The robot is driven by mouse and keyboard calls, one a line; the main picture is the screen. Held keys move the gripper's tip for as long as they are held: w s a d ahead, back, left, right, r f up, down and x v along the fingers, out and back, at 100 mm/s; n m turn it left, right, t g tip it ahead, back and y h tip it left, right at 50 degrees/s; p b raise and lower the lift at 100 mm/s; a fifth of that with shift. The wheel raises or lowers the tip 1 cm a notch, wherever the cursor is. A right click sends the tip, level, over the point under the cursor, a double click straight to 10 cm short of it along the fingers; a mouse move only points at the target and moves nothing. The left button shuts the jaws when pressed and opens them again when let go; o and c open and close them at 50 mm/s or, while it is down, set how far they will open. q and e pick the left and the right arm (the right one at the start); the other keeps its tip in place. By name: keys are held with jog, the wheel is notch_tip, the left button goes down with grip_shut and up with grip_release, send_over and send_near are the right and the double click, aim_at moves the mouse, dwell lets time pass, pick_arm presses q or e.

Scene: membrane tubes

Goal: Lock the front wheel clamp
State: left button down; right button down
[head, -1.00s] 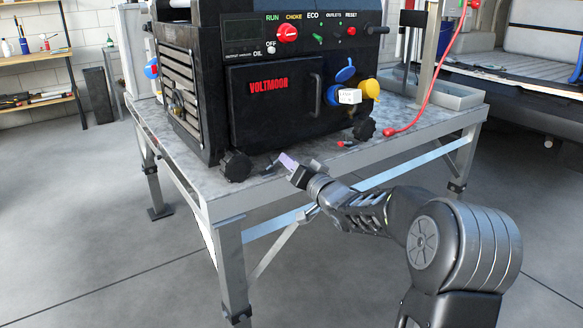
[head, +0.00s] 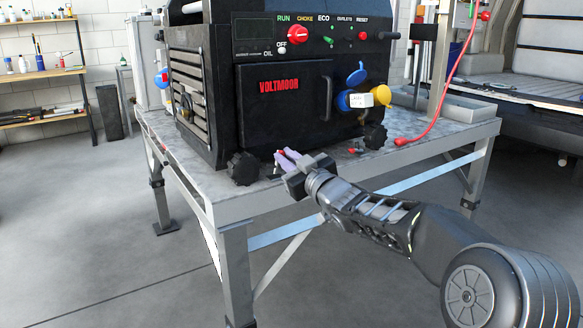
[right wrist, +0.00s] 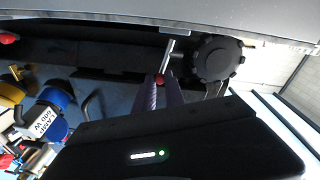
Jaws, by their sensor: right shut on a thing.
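My right gripper (head: 284,157) is at the front table edge, just right of the generator's near black wheel (head: 243,168). In the right wrist view its two purple-grey fingers (right wrist: 161,85) are closed around a small red tip. That tip sits at the end of a silver clamp lever (right wrist: 168,54), beside the knobbed black wheel (right wrist: 213,57). The rest of the clamp is mostly hidden by the fingers and in shadow. A second clamp with a red tip (head: 353,150) lies by the generator's other wheel (head: 375,137). My left gripper is out of view.
The black Voltmoor generator (head: 285,105) stands on the metal table (head: 225,195), close behind my right gripper. Blue and yellow socket caps stick out at its right. A red cable (head: 440,115) hangs to the tabletop further right. A grey tray (head: 445,105) sits behind it.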

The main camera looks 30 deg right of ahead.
jog(key=shift+a+n+y+b, duration=0.4)
jog(key=shift+a+n+b, duration=0.2)
jog(key=shift+n, duration=0.7)
jog(key=c, duration=1.7)
grip_release()
jog(key=s+p, duration=0.1)
jog(key=s, duration=0.6)
jog(key=shift+s+a+f, duration=0.2)
jog(key=shift+s+f, duration=0.1)
jog(key=shift+s, duration=0.05)
